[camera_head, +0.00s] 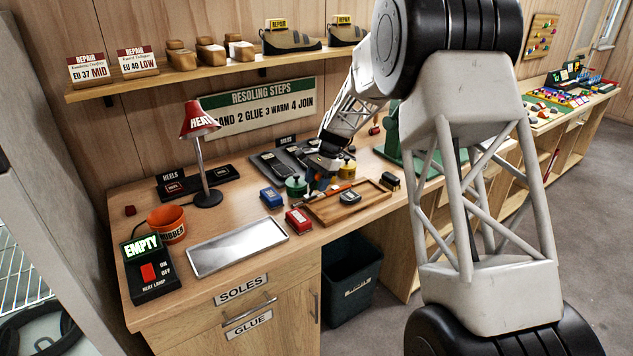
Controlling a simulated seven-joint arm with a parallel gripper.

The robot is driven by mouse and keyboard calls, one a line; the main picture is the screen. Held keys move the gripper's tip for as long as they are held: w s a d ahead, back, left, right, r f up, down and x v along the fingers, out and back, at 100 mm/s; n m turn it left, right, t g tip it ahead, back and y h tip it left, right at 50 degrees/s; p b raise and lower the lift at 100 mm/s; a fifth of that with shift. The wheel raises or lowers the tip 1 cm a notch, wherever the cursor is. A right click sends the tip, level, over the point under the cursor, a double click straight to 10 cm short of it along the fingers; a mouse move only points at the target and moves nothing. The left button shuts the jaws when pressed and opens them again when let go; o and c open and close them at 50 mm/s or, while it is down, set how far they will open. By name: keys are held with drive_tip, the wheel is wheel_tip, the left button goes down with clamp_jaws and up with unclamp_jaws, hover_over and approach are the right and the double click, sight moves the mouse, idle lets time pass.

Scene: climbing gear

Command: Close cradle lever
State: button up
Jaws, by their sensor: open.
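My gripper (318,183) points down over the workbench, at the left end of the wooden tray and beside a small green pot. It is small in the view and no object shows between its fingers. A green machine (390,150) stands at the right of the bench, largely hidden behind my arm. I cannot make out for sure which part is the cradle or its lever. A bit of orange shows just right of the gripper, too small to identify.
Near the gripper are the green pot (296,187), a blue block (271,197), a red block (299,220) and a dark brush-like block (390,182). A metal tray (238,247), red lamp (199,120), orange bucket (167,224) and switch box (150,273) stand left. A shelf (200,75) hangs above.

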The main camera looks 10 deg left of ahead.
sight(309, 194)
drive_tip(key=shift+c, duration=0.5)
clamp_jaws()
drive_tip(key=shift+s+a+r, duration=0.1)
drive_tip(key=shift+s+a+r+t+h, duration=0.1)
drive_tip(key=shift+s+a+t+h, duration=0.1)
drive_tip(key=shift+t+h, duration=0.25)
drive_tip(key=shift+s+a+r+t+h, duration=0.1)
drive_tip(key=shift+s+a+t+h, duration=0.05)
drive_tip(key=shift+t+h, duration=0.3)
drive_tip(key=t+h, duration=0.1)
drive_tip(key=s+a+t+h, duration=0.1)
drive_tip(key=shift+s+a+r+t+h, duration=0.1)
drive_tip(key=shift+a+t+h, duration=0.05)
drive_tip(key=shift+t+h, duration=0.15)
drive_tip(key=shift+s+a+t+h, duration=0.4)
drive_tip(key=shift+s+t+h, duration=0.05)
drive_tip(key=shift+t+h, duration=0.5)
drive_tip(key=shift+s+a+f+t+h, duration=0.2)
drive_tip(key=shift+t+h, duration=0.35)
drive_tip(key=shift+s+a+f+t+h, duration=0.2)
drive_tip(key=shift+t+h, duration=0.3)
